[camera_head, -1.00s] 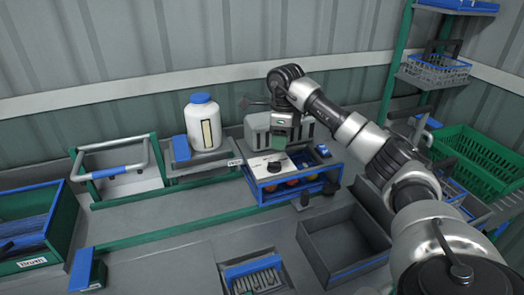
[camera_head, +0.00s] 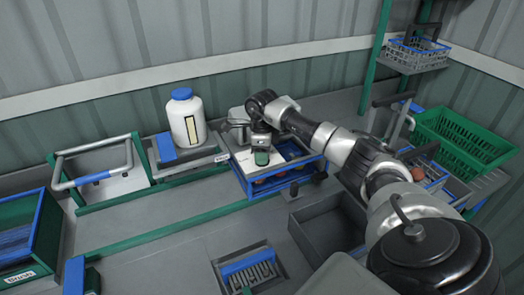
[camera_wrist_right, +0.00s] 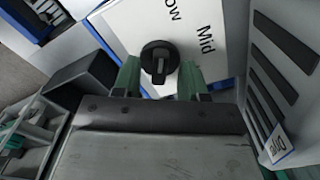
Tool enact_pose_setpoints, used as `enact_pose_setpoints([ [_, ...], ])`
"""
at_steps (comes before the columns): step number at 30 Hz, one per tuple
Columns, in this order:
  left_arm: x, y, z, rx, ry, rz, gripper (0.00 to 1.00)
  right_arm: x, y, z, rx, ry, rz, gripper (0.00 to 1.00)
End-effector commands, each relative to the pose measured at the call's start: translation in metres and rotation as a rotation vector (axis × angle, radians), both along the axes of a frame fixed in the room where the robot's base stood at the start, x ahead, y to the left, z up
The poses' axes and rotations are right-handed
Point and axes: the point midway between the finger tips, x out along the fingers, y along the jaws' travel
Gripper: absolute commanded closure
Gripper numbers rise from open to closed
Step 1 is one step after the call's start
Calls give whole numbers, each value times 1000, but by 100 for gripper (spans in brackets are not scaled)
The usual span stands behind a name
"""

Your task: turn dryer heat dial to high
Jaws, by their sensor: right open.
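The heat dial (camera_wrist_right: 159,57) is a round black knob with a raised grip bar. It sits on a white panel (camera_wrist_right: 200,14), where "Mid" and part of "Low" can be read. No "High" mark is visible. In the right wrist view, the dial lies in the gap between the green fingertips of my open right gripper (camera_wrist_right: 158,78), with space on both sides. In the head view, my right gripper (camera_head: 262,157) is over the panel of the blue-framed dryer (camera_head: 258,192) and hides the dial. My left gripper is not in view.
A white jar with a blue lid (camera_head: 186,118) stands left of the dryer. A grey open bin (camera_head: 320,238) is at its front right. A green crate (camera_head: 464,140) is at the right. A slotted holder (camera_head: 250,270) is in front. The bench's left middle is clear.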

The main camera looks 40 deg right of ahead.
Motion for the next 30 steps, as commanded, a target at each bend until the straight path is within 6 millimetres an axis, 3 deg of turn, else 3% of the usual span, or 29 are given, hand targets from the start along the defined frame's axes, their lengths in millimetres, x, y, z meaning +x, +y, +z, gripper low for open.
enact_pose_setpoints([
  [3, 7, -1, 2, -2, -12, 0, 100, 0, 0, -4, 0, 1, 0, 57],
  [9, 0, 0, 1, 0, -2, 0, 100, 0, 0, -4, 0, 0, 0, 57],
  [18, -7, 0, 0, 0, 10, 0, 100, 0, 0, -3, 0, 0, 0, 100],
  [30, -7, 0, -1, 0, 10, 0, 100, 0, 0, -4, -1, 0, -62, 100],
])
